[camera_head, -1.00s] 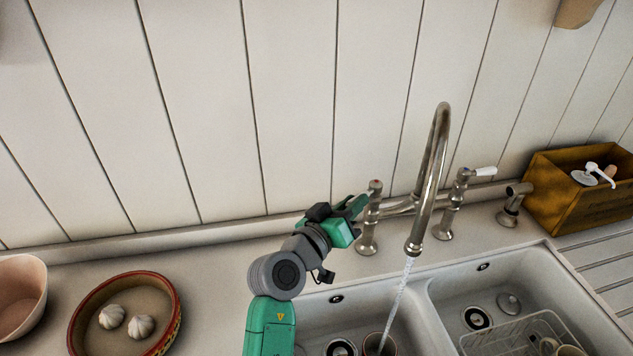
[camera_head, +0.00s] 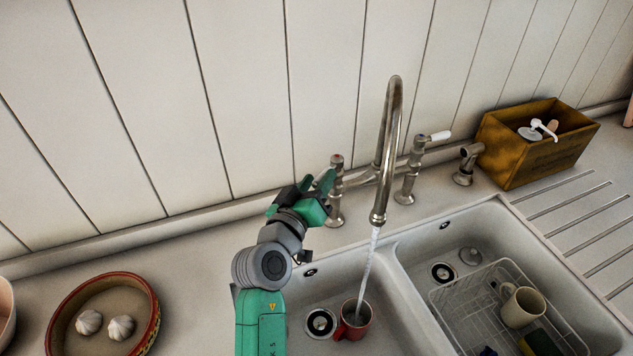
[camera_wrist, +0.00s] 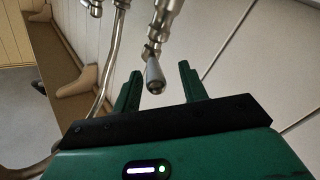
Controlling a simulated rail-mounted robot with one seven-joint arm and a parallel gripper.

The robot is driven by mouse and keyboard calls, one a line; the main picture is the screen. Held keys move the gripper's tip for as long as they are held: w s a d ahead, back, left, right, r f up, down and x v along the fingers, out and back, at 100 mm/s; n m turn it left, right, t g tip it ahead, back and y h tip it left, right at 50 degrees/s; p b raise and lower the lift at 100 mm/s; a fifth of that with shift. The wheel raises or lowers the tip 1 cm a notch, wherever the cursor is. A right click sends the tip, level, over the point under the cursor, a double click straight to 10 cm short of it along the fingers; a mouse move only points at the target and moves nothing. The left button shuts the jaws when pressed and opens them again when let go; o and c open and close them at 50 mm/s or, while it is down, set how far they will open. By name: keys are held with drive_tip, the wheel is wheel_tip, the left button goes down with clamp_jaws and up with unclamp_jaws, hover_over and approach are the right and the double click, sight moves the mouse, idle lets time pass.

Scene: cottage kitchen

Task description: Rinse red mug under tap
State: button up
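The red mug (camera_head: 352,320) stands in the left basin of the double sink, under the tap. Water runs from the tap spout (camera_head: 378,217) down into the mug. My green gripper (camera_head: 324,182) is beside the tap's left handle (camera_head: 336,190), above the back of the sink and apart from the mug. In the wrist view my gripper (camera_wrist: 158,80) is open, with a lever handle (camera_wrist: 154,75) showing between and beyond its two fingers. I cannot tell whether the fingers touch the handle.
The right basin holds a wire rack (camera_head: 465,297) with a cream mug (camera_head: 522,307). A wooden box (camera_head: 535,160) stands at the back right. A round dish (camera_head: 152,312) with garlic bulbs is on the left counter. The panelled wall is close behind the tap.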

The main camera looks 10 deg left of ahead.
drive_tip(key=shift+s, duration=0.1)
drive_tip(key=s+a+p, duration=0.1)
drive_tip(key=s, duration=0.6)
drive_tip(key=shift+s, duration=0.3)
drive_tip(key=shift+a+r, duration=0.1)
drive_tip(key=shift+a, duration=0.05)
drive_tip(key=shift+c, duration=0.2)
idle(1.2)
